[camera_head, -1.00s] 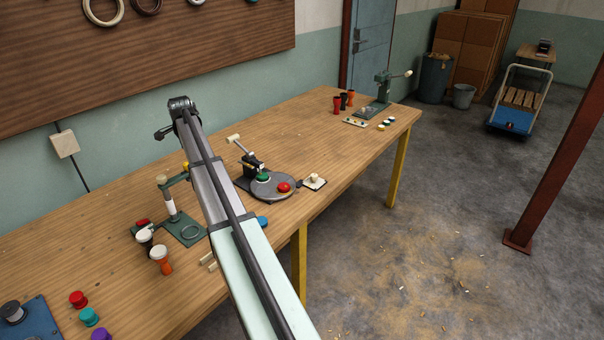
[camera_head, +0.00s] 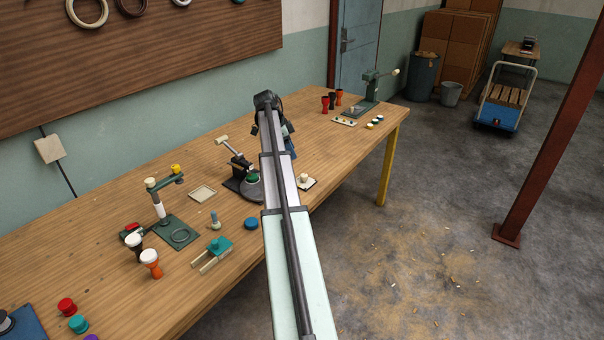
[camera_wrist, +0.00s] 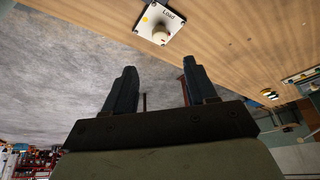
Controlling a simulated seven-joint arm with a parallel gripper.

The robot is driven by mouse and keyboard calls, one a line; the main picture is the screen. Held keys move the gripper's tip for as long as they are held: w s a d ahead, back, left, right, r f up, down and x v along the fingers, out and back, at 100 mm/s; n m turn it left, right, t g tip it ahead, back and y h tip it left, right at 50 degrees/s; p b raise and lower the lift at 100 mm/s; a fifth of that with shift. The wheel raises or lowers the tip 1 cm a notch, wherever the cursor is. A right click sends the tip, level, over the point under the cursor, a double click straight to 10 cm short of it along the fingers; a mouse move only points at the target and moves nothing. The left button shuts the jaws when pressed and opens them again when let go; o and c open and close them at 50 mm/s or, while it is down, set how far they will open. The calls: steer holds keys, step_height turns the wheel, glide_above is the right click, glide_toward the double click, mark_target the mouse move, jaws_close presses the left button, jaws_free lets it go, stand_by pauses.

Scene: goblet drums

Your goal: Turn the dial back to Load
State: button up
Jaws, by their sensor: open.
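The dial is a pale round knob (camera_wrist: 160,36) on a small white plate (camera_wrist: 150,24) at the top of the wrist view. The plate bears the word "Load" and a yellow dot. I cannot tell which mark the knob points to. In the head view the plate (camera_head: 309,185) lies near the table's front edge, partly behind my arm. My gripper (camera_wrist: 159,78) is open and empty, with its two dark fingers apart from the knob. In the head view my gripper (camera_head: 289,143) is mostly hidden behind my arm, above the table near the dial.
A dark turntable (camera_head: 251,190) with a lever press stands just left of the dial, partly hidden by my arm. A green stand (camera_head: 174,232), a small tray (camera_head: 203,193) and goblet drums (camera_head: 150,260) are farther left. A green press (camera_head: 370,95) stands at the table's far end.

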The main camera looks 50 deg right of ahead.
mark_target(303, 175)
steer(key=x, duration=1.2)
steer(key=c, duration=1)
